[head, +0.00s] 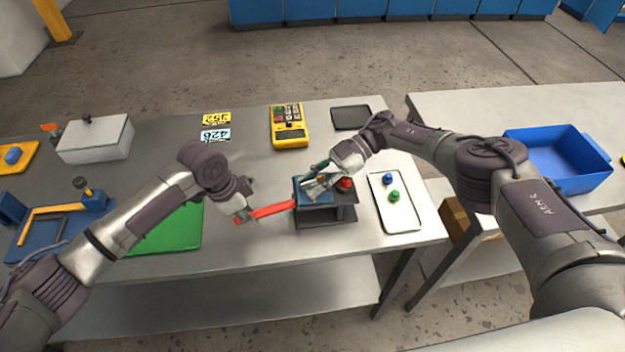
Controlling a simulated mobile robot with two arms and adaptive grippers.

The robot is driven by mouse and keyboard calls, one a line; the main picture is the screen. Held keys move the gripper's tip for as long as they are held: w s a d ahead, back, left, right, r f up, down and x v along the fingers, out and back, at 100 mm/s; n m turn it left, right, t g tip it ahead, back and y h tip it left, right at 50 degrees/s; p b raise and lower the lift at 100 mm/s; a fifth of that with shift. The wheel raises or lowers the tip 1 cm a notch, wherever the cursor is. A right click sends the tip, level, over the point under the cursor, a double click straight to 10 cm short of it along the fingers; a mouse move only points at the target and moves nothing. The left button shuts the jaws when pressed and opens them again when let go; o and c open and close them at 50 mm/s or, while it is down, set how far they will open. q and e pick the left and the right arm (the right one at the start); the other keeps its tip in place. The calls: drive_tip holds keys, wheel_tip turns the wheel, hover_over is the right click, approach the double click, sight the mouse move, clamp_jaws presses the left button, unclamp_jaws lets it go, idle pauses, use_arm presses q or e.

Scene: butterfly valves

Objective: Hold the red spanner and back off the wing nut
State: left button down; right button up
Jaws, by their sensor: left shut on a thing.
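The red spanner (273,210) slants slightly up to the right, its right end at the left side of a dark stand (326,215) with a blue top. My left gripper (246,214) is shut on the spanner near its left end. My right gripper (316,178) is over the stand's blue top, its fingers low and close to it. A small yellowish part shows by these fingers; I cannot tell if it is the wing nut. Whether the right fingers are open or shut is too small to tell. A red knob (346,184) is on the stand's right side.
A white tray (409,219) with a blue and a green knob lies right of the stand. A yellow device (289,127) and black tray (351,118) are behind. A green mat (170,228) lies left. A blue bin (560,160) stands on the right table.

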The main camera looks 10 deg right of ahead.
sight(313, 180)
drive_tip(key=shift+o, duration=0.9)
drive_tip(key=shift+w+r, duration=0.1)
wheel_tip(313, 180, up, 10)
